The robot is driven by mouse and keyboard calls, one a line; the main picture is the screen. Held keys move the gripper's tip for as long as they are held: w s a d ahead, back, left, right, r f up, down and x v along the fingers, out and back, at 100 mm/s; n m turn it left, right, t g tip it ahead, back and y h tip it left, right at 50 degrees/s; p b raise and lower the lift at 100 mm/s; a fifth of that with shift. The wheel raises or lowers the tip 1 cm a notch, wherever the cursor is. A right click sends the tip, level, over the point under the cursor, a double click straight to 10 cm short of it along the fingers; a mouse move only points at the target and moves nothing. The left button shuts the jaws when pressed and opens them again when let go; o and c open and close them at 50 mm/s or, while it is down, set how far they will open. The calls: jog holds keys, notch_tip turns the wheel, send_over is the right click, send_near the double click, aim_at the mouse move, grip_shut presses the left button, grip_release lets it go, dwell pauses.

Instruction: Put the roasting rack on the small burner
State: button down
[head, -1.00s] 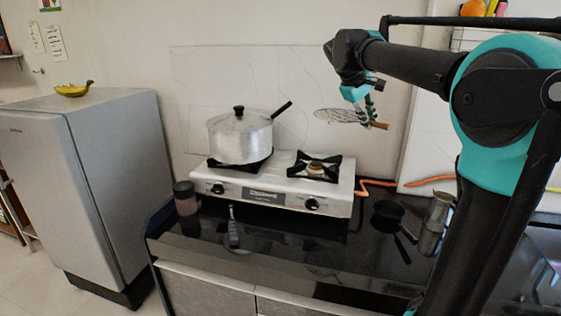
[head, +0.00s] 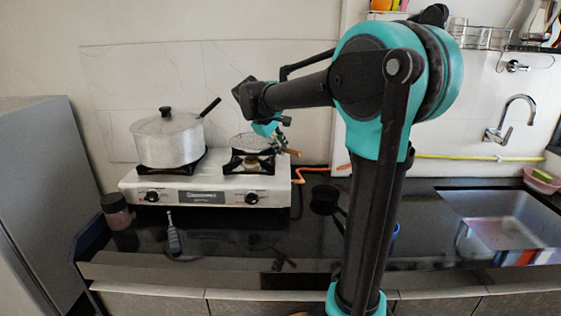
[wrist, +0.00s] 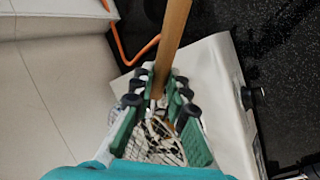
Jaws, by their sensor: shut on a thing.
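The roasting rack is a round wire mesh (head: 247,142) with a wooden handle (head: 292,152). My gripper (head: 279,133) is shut on it near the base of the handle. In the wrist view, the handle (wrist: 173,38) extends out past my gripper (wrist: 162,92), and part of the mesh (wrist: 152,146) shows between the fingers. The small burner (head: 249,165) is the right one on the white stove (head: 205,192). In the head view, the rack appears just above the burner, overlapping its back part. I cannot tell whether they touch.
A lidded metal pot (head: 167,140) stands on the left burner, its dark handle pointing toward the rack. An orange hose (head: 318,169) runs right of the stove. A jar (head: 116,211), a dark utensil (head: 173,236) and a small pan (head: 325,197) are on the black counter (head: 225,235).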

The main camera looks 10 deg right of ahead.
jog(key=shift+f, duration=2.7)
jog(key=c, duration=1.5)
grip_release()
jog(key=v, duration=1.2)
